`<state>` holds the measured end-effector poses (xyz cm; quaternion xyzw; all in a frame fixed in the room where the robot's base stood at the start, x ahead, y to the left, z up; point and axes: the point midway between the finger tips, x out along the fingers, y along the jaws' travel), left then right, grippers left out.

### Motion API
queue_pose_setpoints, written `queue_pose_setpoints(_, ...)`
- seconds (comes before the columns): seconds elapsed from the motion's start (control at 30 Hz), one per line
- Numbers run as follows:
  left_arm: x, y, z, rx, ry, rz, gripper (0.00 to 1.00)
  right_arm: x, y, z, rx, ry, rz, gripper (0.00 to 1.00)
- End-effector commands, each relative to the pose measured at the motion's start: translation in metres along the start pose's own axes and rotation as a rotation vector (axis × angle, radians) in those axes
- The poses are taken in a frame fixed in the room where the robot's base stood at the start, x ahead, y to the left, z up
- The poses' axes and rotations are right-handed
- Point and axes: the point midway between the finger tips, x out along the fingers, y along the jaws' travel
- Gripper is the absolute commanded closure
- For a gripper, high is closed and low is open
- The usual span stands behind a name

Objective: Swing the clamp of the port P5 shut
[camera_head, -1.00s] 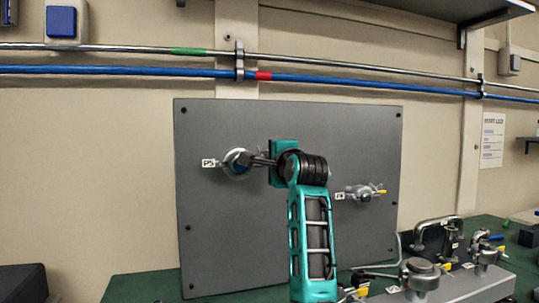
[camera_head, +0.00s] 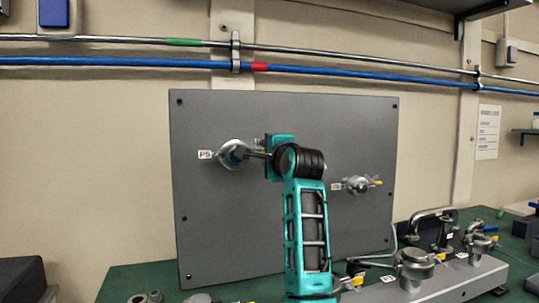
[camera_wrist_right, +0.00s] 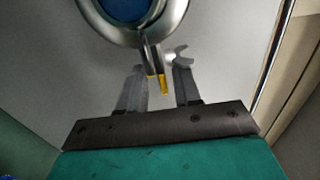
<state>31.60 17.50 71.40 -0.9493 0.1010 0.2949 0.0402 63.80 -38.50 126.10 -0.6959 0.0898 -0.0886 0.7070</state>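Port P5 (camera_head: 231,153) is a round silver fitting on the left of the grey upright panel, beside its P5 label (camera_head: 205,155). In the right wrist view it is a silver ring around a blue disc (camera_wrist_right: 124,8), cut off at the top. A yellow-tipped clamp end (camera_wrist_right: 156,84) sticks down between my right gripper's fingers (camera_wrist_right: 158,82), with gaps on both sides. A pale forked piece (camera_wrist_right: 180,57) is by the right finger. The right gripper (camera_head: 248,155) is open at the port's right side. How far the clamp is swung is unclear. My left gripper is not in view.
The grey panel (camera_head: 290,220) also carries a second port (camera_head: 357,185) at the right. Metal fittings on a grey rail (camera_head: 455,283) stand on the green bench at front right. A grey pipe and a blue pipe (camera_head: 130,61) cross the wall above the panel.

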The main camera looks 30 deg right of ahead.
Motion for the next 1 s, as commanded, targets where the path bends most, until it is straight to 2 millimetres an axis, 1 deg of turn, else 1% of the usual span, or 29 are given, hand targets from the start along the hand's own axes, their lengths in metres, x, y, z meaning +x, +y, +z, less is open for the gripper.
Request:
queue_pose_setpoints(0.13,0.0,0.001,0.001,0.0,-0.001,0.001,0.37,-0.009,0.0,0.0,0.0,0.001,-0.003,0.67)
queue_pose_setpoints(0.23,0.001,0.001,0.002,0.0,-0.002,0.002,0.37,-0.022,0.0,0.0,0.001,0.001,-0.004,0.67)
queue_pose_setpoints(0.6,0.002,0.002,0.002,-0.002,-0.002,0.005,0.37,-0.09,0.0,0.0,0.001,-0.001,-0.001,0.67)
queue_pose_setpoints(0.7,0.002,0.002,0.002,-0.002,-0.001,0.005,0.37,-0.106,0.001,0.0,0.001,0.0,0.0,0.67)
queue_pose_setpoints(0.83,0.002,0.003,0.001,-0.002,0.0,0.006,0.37,-0.12,0.001,0.0,0.001,0.0,0.002,0.67)
queue_pose_setpoints(1.0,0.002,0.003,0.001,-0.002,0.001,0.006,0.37,-0.128,0.001,0.0,0.001,-0.001,0.004,0.67)
